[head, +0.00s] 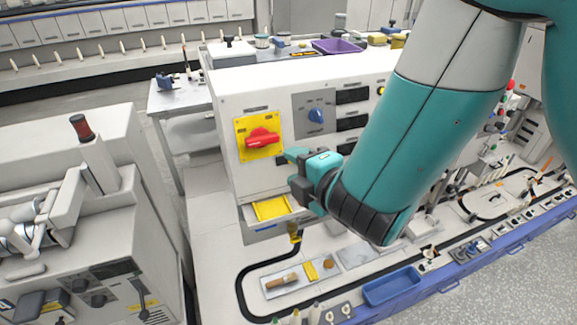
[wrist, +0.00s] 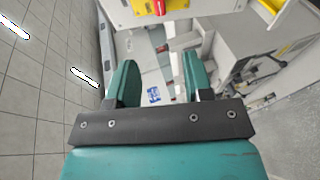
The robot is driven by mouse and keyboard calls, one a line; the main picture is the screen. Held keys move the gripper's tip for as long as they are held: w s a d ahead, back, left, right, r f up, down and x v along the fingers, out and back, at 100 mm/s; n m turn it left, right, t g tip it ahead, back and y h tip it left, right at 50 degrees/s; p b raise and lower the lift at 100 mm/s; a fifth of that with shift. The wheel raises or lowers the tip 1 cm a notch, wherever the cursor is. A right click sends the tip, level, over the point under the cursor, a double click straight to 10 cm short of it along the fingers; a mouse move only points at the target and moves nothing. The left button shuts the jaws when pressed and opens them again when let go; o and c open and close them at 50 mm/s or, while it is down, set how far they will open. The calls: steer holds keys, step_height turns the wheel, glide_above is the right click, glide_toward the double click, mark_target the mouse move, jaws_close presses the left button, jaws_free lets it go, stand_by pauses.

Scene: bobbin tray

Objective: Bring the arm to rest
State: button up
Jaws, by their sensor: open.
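My arm, teal and grey, reaches down from the upper right in the head view. My gripper (head: 290,168) is at its end, in front of a white control cabinet (head: 222,120). It is close to a red rotary switch (head: 262,138) on a yellow plate, though I cannot tell the exact gap. In the wrist view my gripper (wrist: 157,82) shows two teal fingers spread apart with nothing between them. The red switch (wrist: 159,6) is partly cut off at the top of that view.
A blue knob (head: 317,115) is on the cabinet's front. Below is an open drawer with a yellow inside (head: 270,208). A blue tray (head: 392,286) and a board with a brush (head: 282,282) lie on the bench.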

steer(key=shift+s, duration=0.25)
steer(key=shift+a, duration=0.2)
